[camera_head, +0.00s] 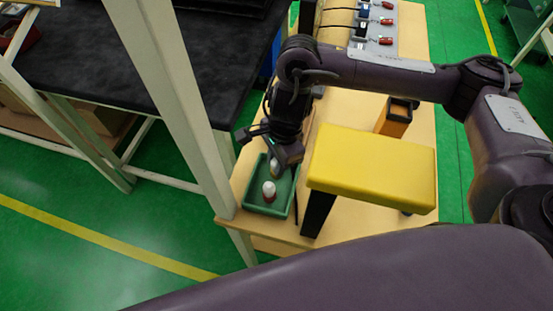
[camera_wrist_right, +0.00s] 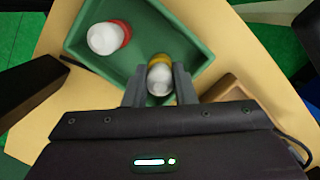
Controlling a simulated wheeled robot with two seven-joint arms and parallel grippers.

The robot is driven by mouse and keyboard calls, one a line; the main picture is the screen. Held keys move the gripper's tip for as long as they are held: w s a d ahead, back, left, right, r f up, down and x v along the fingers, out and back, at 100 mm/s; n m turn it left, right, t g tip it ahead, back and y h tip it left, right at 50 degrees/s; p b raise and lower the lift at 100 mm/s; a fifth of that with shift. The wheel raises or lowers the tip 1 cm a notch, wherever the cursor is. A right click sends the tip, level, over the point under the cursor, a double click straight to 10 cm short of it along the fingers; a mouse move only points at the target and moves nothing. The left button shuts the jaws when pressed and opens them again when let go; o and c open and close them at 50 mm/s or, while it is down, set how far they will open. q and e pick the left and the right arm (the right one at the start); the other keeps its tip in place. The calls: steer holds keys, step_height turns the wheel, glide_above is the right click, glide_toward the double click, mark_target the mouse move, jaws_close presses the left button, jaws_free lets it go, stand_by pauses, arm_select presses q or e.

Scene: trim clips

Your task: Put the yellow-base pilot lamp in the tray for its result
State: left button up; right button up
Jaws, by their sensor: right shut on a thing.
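The yellow-base pilot lamp (camera_wrist_right: 159,77) has a white dome and a yellow base. It sits between the fingers of my right gripper (camera_wrist_right: 158,86), which is shut on it, over the near side of the green tray (camera_wrist_right: 120,14). I cannot tell whether its base touches the tray floor. In the head view the lamp (camera_head: 275,168) shows just below my right gripper (camera_head: 276,160), and the tray (camera_head: 252,199) is on the wooden bench. A red-base lamp with a white dome (camera_head: 269,190) lies in the tray, also seen in the wrist view (camera_wrist_right: 104,38). My left gripper is not in view.
A yellow raised block (camera_head: 372,165) stands right of the tray on the bench (camera_head: 426,125). An orange-and-black box (camera_head: 394,118) is behind it. Several switch-like parts (camera_head: 365,28) sit at the far end. A pale post (camera_head: 175,95) and black table (camera_head: 95,50) are at left.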

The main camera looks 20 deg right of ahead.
steer(key=o, duration=1)
steer(key=shift+f, duration=0.1)
steer(key=shift+r+p, duration=0.25)
steer(key=shift+p, duration=0.05)
steer(key=shift+w+r, duration=0.1)
steer(key=shift+r, duration=0.2)
steer(key=r, duration=0.3)
steer(key=d+r, duration=0.1)
steer(key=r, duration=0.7)
steer(key=shift+d, duration=0.4)
steer(key=shift+w, duration=0.1)
